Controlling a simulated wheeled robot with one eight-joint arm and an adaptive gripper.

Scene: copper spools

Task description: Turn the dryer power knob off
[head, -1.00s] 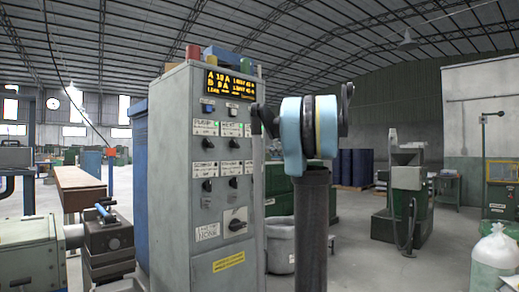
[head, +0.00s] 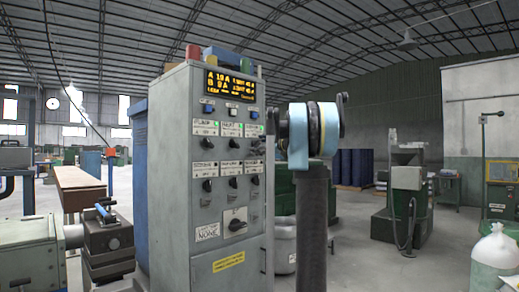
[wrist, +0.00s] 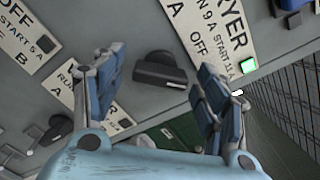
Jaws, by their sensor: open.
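A small green light (wrist: 248,66) glows by that label. My gripper (wrist: 156,72) is open, with its blue-grey fingers on either side of the knob in the picture. Nothing is between the fingertips; they look short of the panel. In the head view my gripper (head: 283,130) is just right of the grey control cabinet (head: 232,255), apart from it. The knob's exact setting is hard to tell.
Other labelled knobs (head: 207,185) fill the cabinet front, with a larger switch (head: 236,224) below. Another label (wrist: 22,40) stands at left in the wrist view. A grey bin (head: 284,243) is behind my arm. A machine (head: 105,240) stands left of the cabinet.

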